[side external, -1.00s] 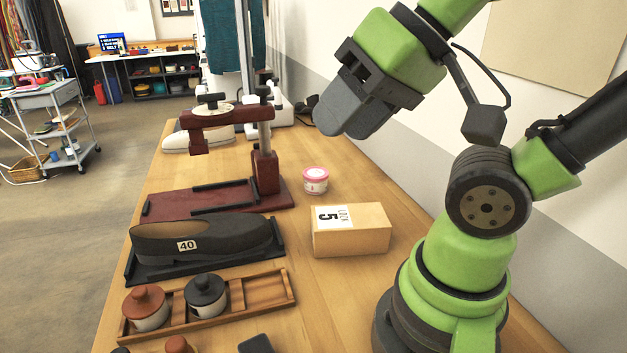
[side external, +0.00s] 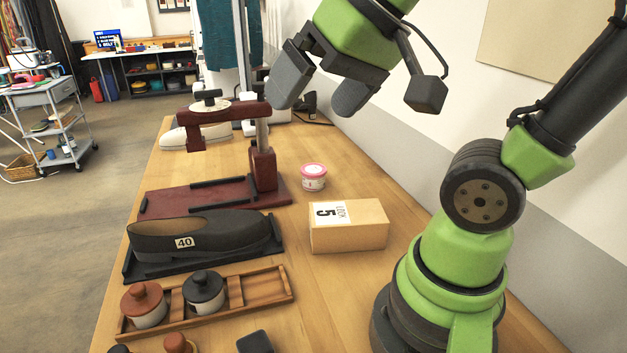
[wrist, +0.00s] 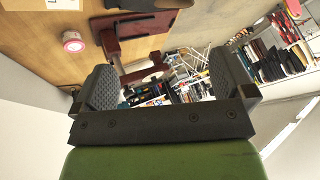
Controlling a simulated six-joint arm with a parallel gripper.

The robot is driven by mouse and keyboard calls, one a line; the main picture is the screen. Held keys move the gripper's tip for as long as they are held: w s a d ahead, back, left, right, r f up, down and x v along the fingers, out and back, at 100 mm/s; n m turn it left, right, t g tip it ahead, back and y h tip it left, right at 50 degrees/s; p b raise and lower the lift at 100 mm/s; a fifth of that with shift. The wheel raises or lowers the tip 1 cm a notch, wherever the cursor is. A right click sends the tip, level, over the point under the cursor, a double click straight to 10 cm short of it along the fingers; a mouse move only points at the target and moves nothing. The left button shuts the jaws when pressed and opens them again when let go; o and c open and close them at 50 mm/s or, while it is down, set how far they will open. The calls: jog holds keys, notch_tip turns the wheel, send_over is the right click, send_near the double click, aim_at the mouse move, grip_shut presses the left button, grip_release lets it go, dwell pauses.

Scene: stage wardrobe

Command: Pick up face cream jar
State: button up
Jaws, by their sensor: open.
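The face cream jar (side external: 313,177) is a small white tub with a pink lid. It stands upright on the wooden table, behind the cardboard box and to the right of the dark red press. In the wrist view the jar (wrist: 73,42) shows at the upper left, outside the jaws. My gripper (side external: 315,103) is open and empty, high above the table and above the jar in the picture. In the wrist view its two grey pads (wrist: 165,88) stand wide apart with nothing between them.
The dark red press (side external: 262,168) stands left of the jar. A cardboard box (side external: 365,226) lies in front of it. A dark shoe marked 40 (side external: 205,235) and a wooden tray (side external: 268,290) with lidded pots are nearer. Bare table surrounds the jar's right side.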

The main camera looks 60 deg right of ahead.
jog(key=w+d+f+m+g+h, duration=0.1)
jog(key=w+d+f+h, duration=0.1)
jog(key=w+d, duration=0.7)
jog(key=m+g+h, duration=0.2)
send_near(314, 169)
jog(key=shift+w+d+r, duration=0.1)
jog(key=shift+w+d, duration=0.15)
jog(key=shift+w, duration=0.35)
jog(key=x, duration=0.4)
jog(key=shift+s+d+f, duration=0.1)
jog(key=shift+s+f, duration=0.1)
jog(key=shift+f, duration=0.05)
jog(key=shift+s+x, duration=0.15)
jog(key=shift+x, duration=1.3)
jog(key=shift+s+x, duration=0.15)
jog(key=shift+x, duration=1.35)
jog(key=shift+f, duration=0.1)
jog(key=c, duration=1)
